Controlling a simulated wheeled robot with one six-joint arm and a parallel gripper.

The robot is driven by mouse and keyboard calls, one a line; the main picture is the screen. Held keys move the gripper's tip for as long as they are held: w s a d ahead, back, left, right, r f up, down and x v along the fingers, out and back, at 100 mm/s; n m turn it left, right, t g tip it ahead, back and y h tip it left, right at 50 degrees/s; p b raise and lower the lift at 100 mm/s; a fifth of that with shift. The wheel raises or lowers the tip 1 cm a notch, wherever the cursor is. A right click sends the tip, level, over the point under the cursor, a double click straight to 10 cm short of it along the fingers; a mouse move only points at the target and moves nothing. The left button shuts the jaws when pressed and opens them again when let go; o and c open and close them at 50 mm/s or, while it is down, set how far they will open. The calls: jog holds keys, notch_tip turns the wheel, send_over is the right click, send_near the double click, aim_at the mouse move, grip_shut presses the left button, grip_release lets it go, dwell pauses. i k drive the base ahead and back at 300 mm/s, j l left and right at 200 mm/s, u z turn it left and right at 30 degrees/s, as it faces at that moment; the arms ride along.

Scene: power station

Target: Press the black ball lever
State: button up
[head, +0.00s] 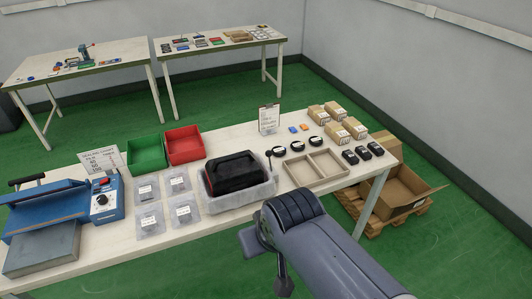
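No black ball lever shows clearly. A blue machine (60,215) stands at the left end of the near table, with a black bar handle (27,181) at its back and a black knob on a blue control box (104,197). A small dark stick with a rounded top (268,154) rises by the grey bin; I cannot tell what it is. My gripper (283,281) is mostly hidden by my arm at the table's front edge. A dark finger-like part points down there, apart from the blue machine. Whether the gripper is open or shut cannot be seen.
A grey bin (238,199) with a black case (230,173) stands mid-table. Green (146,153) and red (185,144) trays lie behind, clear packs (150,218) to the left. A divided tray (315,168) and boxes lie right. An open carton (402,192) stands on a pallet.

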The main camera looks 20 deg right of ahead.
aim_at(268, 154)
jog(key=i+l, duration=0.4)
jog(key=l, duration=0.15)
jog(key=i+l+z, duration=0.1)
jog(key=i+l, duration=0.35)
jog(key=l, duration=0.1)
